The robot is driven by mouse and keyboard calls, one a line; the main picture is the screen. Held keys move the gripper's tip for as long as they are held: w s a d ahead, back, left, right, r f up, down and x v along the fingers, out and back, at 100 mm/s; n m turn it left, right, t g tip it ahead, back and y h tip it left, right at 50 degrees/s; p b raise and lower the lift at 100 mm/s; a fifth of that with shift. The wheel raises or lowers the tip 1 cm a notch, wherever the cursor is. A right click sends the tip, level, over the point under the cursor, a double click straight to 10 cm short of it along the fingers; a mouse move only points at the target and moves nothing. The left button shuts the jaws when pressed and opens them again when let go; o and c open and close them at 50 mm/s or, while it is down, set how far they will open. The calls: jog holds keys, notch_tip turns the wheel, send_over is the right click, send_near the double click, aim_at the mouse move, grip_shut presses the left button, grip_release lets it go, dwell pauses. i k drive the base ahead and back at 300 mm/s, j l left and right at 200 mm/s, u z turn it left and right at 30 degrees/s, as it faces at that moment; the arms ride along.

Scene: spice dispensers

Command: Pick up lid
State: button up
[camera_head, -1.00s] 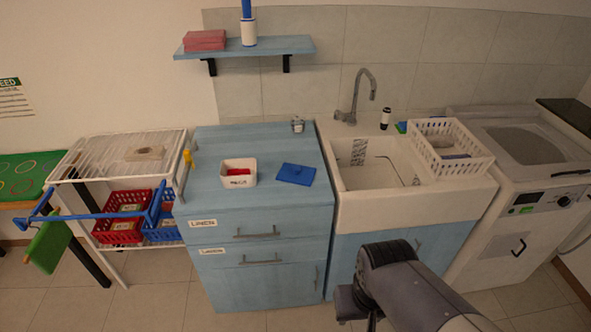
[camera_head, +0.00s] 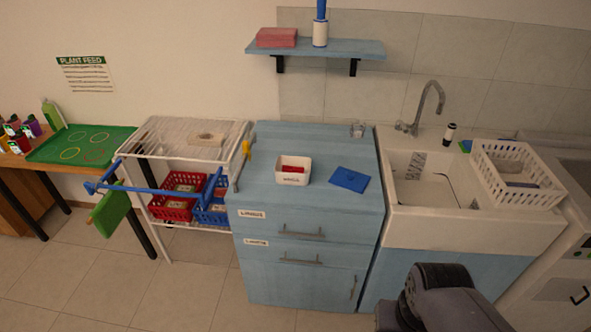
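A flat blue lid (camera_head: 349,180) with a small raised part lies on the blue cabinet top (camera_head: 270,207). My arm shows at the bottom right, in front of the cabinet and sink and well apart from the lid. My gripper itself is not in view.
A sink (camera_head: 437,183) with a faucet and a white basket (camera_head: 513,173) is right of the cabinet. A glass (camera_head: 357,130) stands at the cabinet's back. A wire rack (camera_head: 188,139) with red and blue baskets stands left. A shelf (camera_head: 317,48) hangs above.

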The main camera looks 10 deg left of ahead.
aim_at(348, 179)
jog(key=i+u, duration=0.25)
jog(key=i, duration=0.35)
jog(key=i+u, duration=0.25)
jog(key=i, duration=0.35)
